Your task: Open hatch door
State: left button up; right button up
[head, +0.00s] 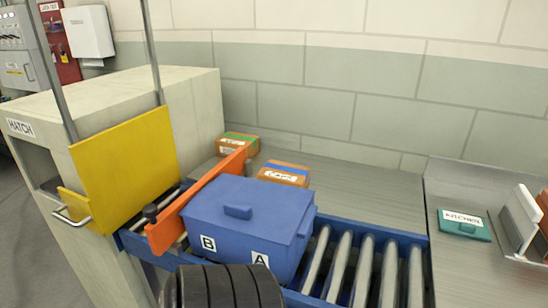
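The hatch (190,95) is a cream box at the left of the head view, with a HATCH label (20,128) on its side. A yellow door panel (125,165) stands upright between two grey metal rails (152,50) and covers the hatch side that faces the conveyor. A bent metal handle (72,216) sticks out at the panel's lower left. The panel looks down, with its lower edge near the conveyor; the space behind it is hidden. Neither gripper shows. A black ribbed part at the bottom edge may be mine.
A blue lidded box (250,215) marked A and B sits on the roller conveyor (365,265), beside a slanted orange bar (195,200) in front of the hatch. Two brown cartons (285,174) lie behind. A teal KITCHEN box (464,226) is on the right counter. The rollers right of the blue box are clear.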

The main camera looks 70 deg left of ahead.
aim_at(122, 169)
jog(key=u, duration=2)
